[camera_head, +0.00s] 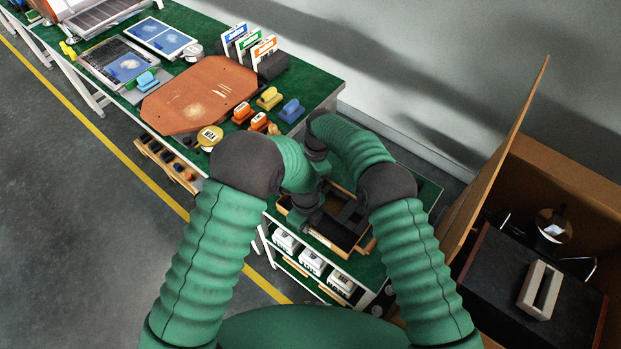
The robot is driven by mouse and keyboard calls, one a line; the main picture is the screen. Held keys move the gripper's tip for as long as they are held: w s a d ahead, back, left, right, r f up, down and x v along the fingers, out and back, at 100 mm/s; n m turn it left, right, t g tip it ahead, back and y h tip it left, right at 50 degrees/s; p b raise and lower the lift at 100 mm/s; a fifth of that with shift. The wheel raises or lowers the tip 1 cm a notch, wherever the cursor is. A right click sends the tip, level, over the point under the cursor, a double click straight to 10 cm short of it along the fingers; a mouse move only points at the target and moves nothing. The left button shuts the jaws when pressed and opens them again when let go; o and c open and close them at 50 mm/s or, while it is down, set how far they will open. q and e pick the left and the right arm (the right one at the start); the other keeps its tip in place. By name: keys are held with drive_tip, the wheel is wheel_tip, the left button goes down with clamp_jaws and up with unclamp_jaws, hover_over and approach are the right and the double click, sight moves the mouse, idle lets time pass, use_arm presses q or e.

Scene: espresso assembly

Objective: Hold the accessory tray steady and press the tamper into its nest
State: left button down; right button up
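The wooden-rimmed accessory tray (363,243) sits on the green top below my forearms, with dark parts inside it. My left gripper (311,214) is at the tray's left side, dark against the dark contents. I cannot tell whether it touches the tray or whether its fingers are open or shut. My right arm bends over from the right, and its dark wrist shows above the tray. The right gripper's fingers are hidden or cannot be told from the dark parts there. I cannot make out the tamper or its nest.
A brown board (200,98) lies on the green table (318,78), with colored blocks and upright cards around it. White boxes (311,262) stand on a shelf below the tray. An open cardboard box (575,170) with a black unit (500,265) is at right.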

clamp_jaws()
drive_tip(key=shift+f, duration=0.65)
idle(1.5)
drive_tip(key=shift+r, duration=0.5)
drive_tip(key=shift+f, duration=0.7)
idle(0.8)
drive_tip(key=shift+r, duration=0.15)
drive_tip(key=shift+r, duration=0.55)
drive_tip(key=shift+f, duration=0.5)
idle(1.2)
drive_tip(key=shift+r, duration=0.55)
idle(0.5)
